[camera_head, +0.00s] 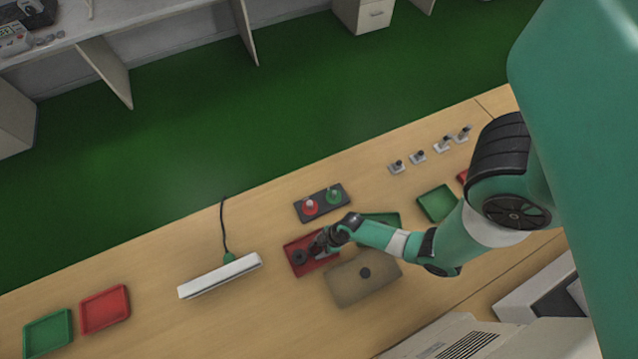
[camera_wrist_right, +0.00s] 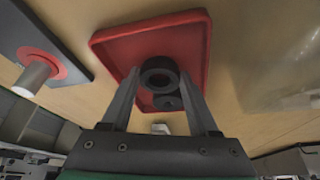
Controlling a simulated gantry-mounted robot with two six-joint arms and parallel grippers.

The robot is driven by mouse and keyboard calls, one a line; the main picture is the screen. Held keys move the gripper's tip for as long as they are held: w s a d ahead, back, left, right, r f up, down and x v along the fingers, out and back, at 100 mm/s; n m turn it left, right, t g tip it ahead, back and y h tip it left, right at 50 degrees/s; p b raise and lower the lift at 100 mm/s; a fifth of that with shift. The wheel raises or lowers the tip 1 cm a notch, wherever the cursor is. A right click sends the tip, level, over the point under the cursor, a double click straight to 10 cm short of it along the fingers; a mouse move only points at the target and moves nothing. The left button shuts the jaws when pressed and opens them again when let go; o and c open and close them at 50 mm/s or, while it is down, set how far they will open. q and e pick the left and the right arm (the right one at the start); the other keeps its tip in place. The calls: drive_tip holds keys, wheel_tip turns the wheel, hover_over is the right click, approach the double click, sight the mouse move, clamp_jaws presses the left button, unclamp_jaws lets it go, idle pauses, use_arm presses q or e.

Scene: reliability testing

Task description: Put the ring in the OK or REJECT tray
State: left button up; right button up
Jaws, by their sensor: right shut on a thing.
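My right gripper (camera_head: 316,248) is over the red tray (camera_head: 291,242) near the middle of the table, beside a partly hidden green tray (camera_head: 382,218). In the right wrist view, my right gripper (camera_wrist_right: 160,82) is shut on a dark ring (camera_wrist_right: 159,64), held between its fingers over the red tray (camera_wrist_right: 112,42). A second dark round shape shows just below the ring there; I cannot tell whether it is another ring in the tray. A dark ring shape (camera_head: 300,257) also shows at the fingertips in the head view. My left gripper is not in view.
A dark panel (camera_head: 322,201) with a red and a green button stands behind the tray. A brown board (camera_head: 350,288) with a dark disc lies in front. A white bar (camera_head: 220,276) with a cable is to the left. Another green tray (camera_head: 437,203) lies to the right.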

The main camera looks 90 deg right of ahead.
drive_tip(key=shift+r, duration=0.1)
drive_tip(key=shift+f, duration=0.2)
drive_tip(key=o, duration=1.3)
drive_tip(key=shift+o, duration=0.2)
drive_tip(key=shift+r, duration=0.1)
